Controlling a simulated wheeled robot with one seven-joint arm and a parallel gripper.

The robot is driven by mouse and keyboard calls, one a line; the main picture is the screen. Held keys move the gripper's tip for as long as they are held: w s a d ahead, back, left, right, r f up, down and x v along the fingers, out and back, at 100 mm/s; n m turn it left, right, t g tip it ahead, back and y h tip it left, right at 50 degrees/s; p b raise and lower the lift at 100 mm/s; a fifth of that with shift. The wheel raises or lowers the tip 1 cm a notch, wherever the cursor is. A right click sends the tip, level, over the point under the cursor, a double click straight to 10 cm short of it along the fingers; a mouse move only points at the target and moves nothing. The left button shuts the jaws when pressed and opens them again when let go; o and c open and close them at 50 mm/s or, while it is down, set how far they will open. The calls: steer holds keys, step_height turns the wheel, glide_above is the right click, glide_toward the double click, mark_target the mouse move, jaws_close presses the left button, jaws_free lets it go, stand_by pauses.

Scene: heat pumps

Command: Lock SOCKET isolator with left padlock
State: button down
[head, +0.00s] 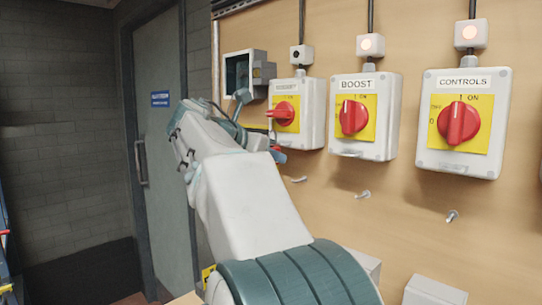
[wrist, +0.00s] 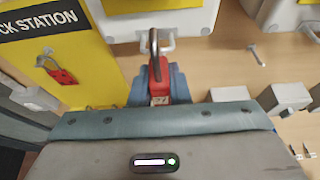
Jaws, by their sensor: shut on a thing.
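A red padlock (wrist: 158,84) stands upright between the blue fingers of my gripper (wrist: 160,90), which is shut on it. Its open-looking metal shackle overlaps the metal loop (wrist: 188,43) under the isolator above. I cannot tell whether the shackle passes through the loop. The SOCKET isolator (head: 311,112) is the leftmost of three on the board. Its red handle (head: 283,113) lies sideways. My arm hides part of it, and my fingers and the padlock are mostly hidden in the head view. Another red padlock (wrist: 62,75) hangs on the yellow lock station (wrist: 90,70).
The BOOST isolator (head: 377,141) and CONTROLS isolator (head: 434,145) stand to the right, handles upright, lamps above lit. The lamp above SOCKET (head: 295,54) is dark. Pegs (head: 363,194) stick out below. Grey boxes (head: 434,292) sit lower. A grey door (head: 163,130) is left.

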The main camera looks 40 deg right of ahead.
mark_target(275, 165)
steer(key=shift+d+p, duration=0.7)
steer(key=shift+d, duration=0.15)
stand_by(1.6)
steer(key=shift+w+f+b, duration=0.1)
steer(key=shift+f+b, duration=0.65)
steer(key=shift+f, duration=0.5)
stand_by(0.6)
steer(key=c, duration=1.3)
jaws_free()
steer(key=v, duration=1.4)
steer(key=s+a+f+m+y, duration=0.4)
steer(key=a+f+m, duration=0.2)
steer(key=f, duration=0.7)
steer(key=s+a+f+m+t+y, duration=0.1)
steer(key=s+a+f+m+y, duration=0.3)
steer(key=f, duration=0.9)
steer(key=s+a+f+m+t+y, duration=0.1)
steer(key=s+a+f+m+y, duration=0.4)
steer(key=f, duration=0.7)
steer(key=a+m, duration=0.2)
steer(key=m, duration=0.2)
steer(key=shift+a+f+y, duration=0.3)
steer(key=shift+a+f, duration=0.05)
steer(key=shift+f, duration=0.05)
